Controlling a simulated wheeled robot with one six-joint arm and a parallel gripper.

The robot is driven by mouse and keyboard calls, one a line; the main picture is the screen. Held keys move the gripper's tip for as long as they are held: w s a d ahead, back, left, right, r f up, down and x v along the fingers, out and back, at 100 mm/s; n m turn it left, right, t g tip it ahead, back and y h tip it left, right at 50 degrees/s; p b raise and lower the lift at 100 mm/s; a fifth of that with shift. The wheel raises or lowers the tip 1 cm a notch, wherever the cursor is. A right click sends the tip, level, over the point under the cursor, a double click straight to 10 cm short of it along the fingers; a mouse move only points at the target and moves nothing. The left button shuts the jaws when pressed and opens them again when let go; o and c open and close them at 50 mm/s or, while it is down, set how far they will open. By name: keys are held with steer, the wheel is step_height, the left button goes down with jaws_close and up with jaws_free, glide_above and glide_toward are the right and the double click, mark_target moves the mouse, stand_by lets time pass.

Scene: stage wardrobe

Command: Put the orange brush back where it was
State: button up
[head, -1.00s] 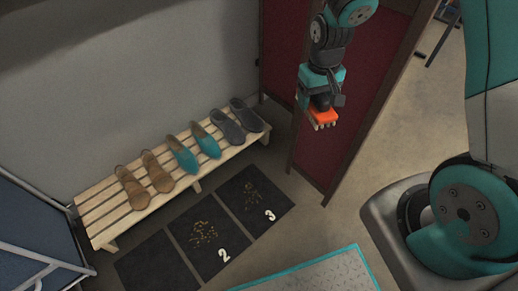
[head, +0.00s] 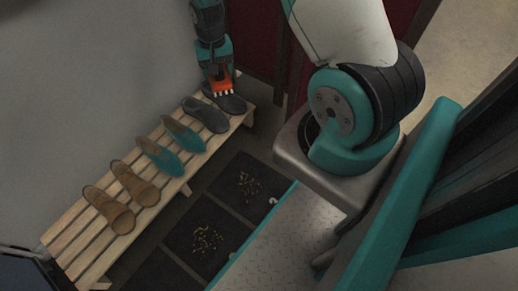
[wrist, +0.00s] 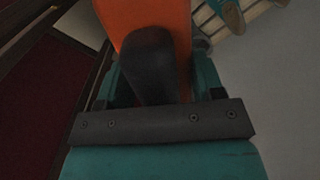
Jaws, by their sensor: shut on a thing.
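My gripper (head: 219,82) is shut on the orange brush (head: 221,88), with the pale bristles pointing down. In the head view the brush is in front of or above the dark grey shoes (head: 207,118) at the far end of the slatted bench; I cannot tell the gap. In the wrist view the brush's orange back (wrist: 128,25) fills the top centre, with a dark part of it between the jaws. The spot where the brush was kept cannot be made out.
The wooden bench (head: 62,241) also holds teal shoes (head: 160,154) and brown shoes (head: 110,213). Dark floor mats (head: 205,215) with yellowish crumbs lie beside it. A dark red panel (head: 255,35) stands behind the bench's far end, and a grey wall (head: 80,90) runs along it.

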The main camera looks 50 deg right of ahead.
steer(key=s+d+f+m+b, duration=0.2)
steer(key=d+f+m+b, duration=0.45)
steer(key=f, duration=0.85)
steer(key=s+d+f+m+b, duration=0.1)
steer(key=d+f+m+b, duration=0.3)
steer(key=d+f+b, duration=0.65)
steer(key=f+b, duration=0.2)
steer(key=f, duration=0.4)
steer(key=f+b, duration=0.2)
steer(key=f, duration=0.5)
steer(key=f+b, duration=0.2)
steer(key=f, duration=0.5)
steer(key=shift+s+d, duration=0.25)
steer(key=shift+f+b, duration=1.4)
steer(key=shift+f, duration=0.95)
steer(key=shift+f, duration=0.25)
steer(key=o, duration=1.2)
steer(key=shift+r, duration=0.1)
